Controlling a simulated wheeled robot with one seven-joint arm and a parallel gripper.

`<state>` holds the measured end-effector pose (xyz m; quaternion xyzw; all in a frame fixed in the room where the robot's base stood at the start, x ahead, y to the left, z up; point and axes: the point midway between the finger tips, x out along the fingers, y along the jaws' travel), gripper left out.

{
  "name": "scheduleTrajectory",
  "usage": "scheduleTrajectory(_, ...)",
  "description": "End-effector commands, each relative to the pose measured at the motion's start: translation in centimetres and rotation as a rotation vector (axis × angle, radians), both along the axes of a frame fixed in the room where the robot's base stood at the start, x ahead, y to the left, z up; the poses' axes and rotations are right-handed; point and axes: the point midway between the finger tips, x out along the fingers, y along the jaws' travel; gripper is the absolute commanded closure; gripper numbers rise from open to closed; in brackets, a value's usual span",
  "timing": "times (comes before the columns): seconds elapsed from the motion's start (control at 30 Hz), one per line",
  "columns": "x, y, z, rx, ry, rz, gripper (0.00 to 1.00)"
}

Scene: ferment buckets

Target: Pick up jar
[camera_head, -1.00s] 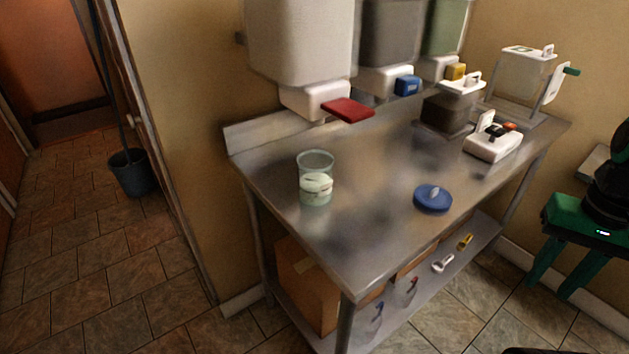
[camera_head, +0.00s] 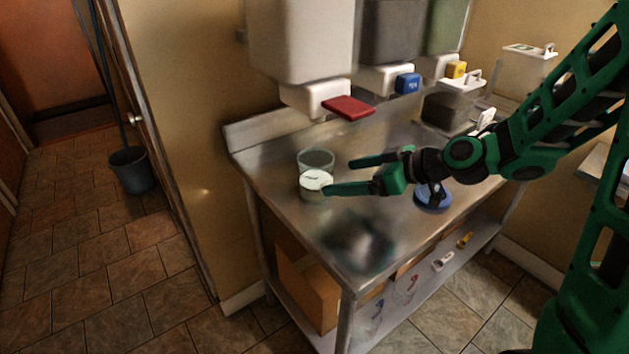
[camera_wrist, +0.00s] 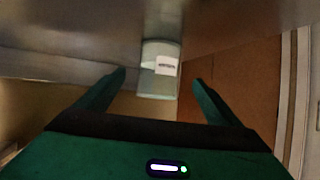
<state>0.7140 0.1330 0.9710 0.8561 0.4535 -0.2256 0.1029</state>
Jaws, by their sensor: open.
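A clear jar (camera_head: 316,160) with pale contents stands upright near the left end of the steel table. It also shows in the wrist view (camera_wrist: 160,84), between and beyond the two fingers, with a white label on it. My green gripper (camera_head: 337,176) is open, reaching in from the right. In the head view its near fingertip overlaps the jar's lower right side. I cannot tell whether it touches. A blue lid (camera_head: 434,203) lies on the table to the right, partly hidden behind my arm.
Wall dispensers hang above the table (camera_head: 270,187), and one has a red lever (camera_head: 348,107) above and right of the jar. A dark container (camera_head: 447,110) stands farther back. The table's front left is clear. A bucket (camera_head: 132,170) stands on the floor at left.

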Motion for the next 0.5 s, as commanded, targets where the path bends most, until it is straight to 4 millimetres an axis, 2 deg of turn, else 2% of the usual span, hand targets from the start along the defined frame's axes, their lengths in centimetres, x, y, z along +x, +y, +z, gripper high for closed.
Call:
scheduleTrajectory(0.03, 0.4, 0.8, 0.2, 0.026, -0.023, 0.009, 0.13)
scheduleTrajectory(0.2, 1.3, 2.4, 1.0, 0.072, -0.080, 0.021, 0.13)
scheduleTrajectory(0.5, 3.5, 5.6, -0.5, 0.074, -0.083, 0.022, 0.13)
